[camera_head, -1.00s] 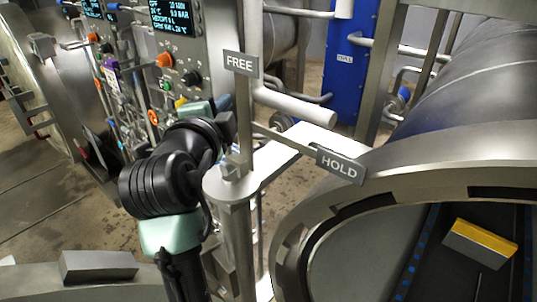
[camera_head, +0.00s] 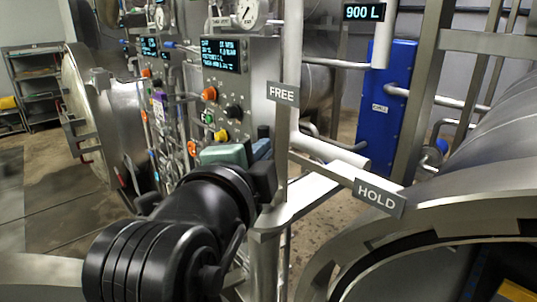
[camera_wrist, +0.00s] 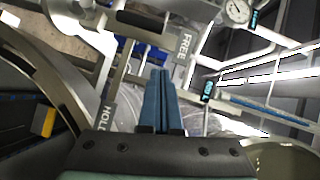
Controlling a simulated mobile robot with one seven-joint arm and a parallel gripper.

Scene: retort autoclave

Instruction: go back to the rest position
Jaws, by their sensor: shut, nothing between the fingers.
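My gripper (camera_wrist: 161,76) shows in the wrist view with its two blue fingers pressed together and nothing between them. It points toward the pipework beside the FREE sign (camera_wrist: 184,45) and appears clear of it. In the head view my black arm reaches up from the bottom, in front of the control panel (camera_head: 237,90). The fingers are mostly hidden there behind my wrist.
A large round vessel rim (camera_head: 345,255) fills the lower right. Open floor (camera_head: 55,205) lies at left.

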